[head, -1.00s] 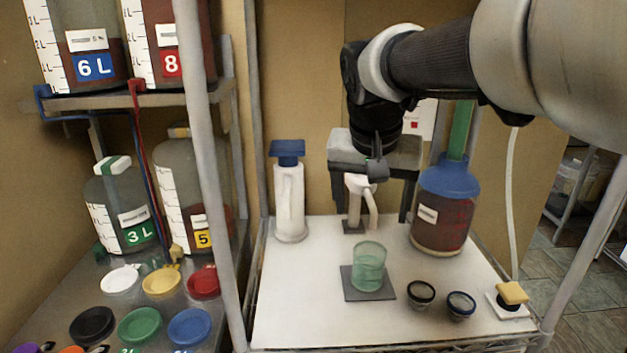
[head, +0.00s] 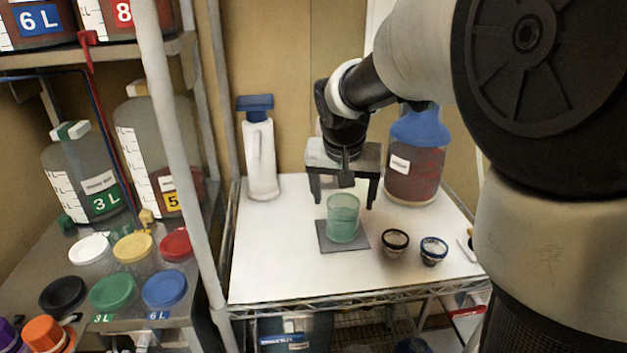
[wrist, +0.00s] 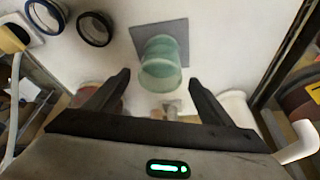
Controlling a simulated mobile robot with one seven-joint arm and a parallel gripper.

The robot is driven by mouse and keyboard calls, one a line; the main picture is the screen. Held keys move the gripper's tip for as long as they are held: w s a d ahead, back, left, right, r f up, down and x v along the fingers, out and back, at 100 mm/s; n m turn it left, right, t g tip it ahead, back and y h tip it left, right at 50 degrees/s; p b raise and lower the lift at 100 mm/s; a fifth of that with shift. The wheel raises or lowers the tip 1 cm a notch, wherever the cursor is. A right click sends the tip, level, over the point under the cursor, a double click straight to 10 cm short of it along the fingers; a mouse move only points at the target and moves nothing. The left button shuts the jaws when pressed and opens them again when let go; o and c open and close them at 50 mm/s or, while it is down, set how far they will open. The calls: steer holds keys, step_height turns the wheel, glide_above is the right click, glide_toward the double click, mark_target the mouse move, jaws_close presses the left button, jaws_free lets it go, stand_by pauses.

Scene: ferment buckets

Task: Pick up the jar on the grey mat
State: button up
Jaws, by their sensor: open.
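The jar (head: 343,218) is a translucent green glass cup, standing upright on the grey mat (head: 330,247) on the white table. My gripper (head: 343,201) is open and empty, with its fingers pointing down just behind and above the jar. In the wrist view the jar (wrist: 160,62) shows ahead of and between the two open fingers (wrist: 158,80), apart from both. The grey mat (wrist: 174,30) shows behind it there.
Two small dark-rimmed cups (head: 395,243) stand right of the mat. A white bottle with a blue top (head: 260,155) stands back left, and a large blue-topped jug (head: 415,165) back right. A shelf post (head: 175,130) rises at the left. The table front is clear.

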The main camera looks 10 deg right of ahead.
mark_target(343, 203)
steer(key=x, duration=0.3)
steer(key=shift+r, duration=0.1)
jaws_close()
